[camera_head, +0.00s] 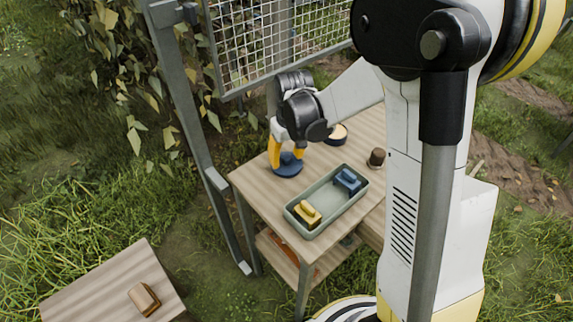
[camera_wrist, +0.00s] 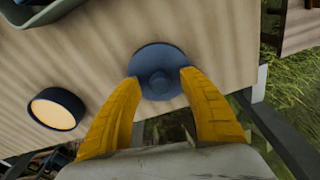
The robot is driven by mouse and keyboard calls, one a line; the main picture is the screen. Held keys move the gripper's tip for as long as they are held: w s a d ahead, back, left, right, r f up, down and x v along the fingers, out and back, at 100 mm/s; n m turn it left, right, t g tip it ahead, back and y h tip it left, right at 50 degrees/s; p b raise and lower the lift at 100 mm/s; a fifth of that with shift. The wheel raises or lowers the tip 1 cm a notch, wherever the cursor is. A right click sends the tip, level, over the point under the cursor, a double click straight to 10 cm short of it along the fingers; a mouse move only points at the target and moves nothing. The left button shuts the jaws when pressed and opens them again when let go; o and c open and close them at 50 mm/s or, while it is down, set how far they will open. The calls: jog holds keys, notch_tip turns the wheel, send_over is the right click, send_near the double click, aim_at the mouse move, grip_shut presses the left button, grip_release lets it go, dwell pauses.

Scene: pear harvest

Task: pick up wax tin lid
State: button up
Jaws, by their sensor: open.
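The wax tin lid (camera_head: 287,169) is a round dark blue disc with a raised knob, lying flat on the wooden table near its left edge. It also shows in the wrist view (camera_wrist: 158,68). My gripper (camera_head: 283,160) is directly over the lid, fingers pointing down. In the wrist view its yellow fingers (camera_wrist: 158,76) are apart, one on each side of the lid's near part; I cannot tell whether they touch it. The open wax tin (camera_wrist: 57,109), dark blue with pale wax inside, stands apart from the lid; it also shows in the head view (camera_head: 337,134).
A grey-green tray (camera_head: 327,203) on the table holds a yellow block (camera_head: 307,214) and a blue block (camera_head: 347,181). A small brown-topped object (camera_head: 377,157) stands behind it. A metal post and mesh panel (camera_head: 275,40) rise close beside the table.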

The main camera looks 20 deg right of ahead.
grip_shut()
jog(key=shift+r, duration=0.1)
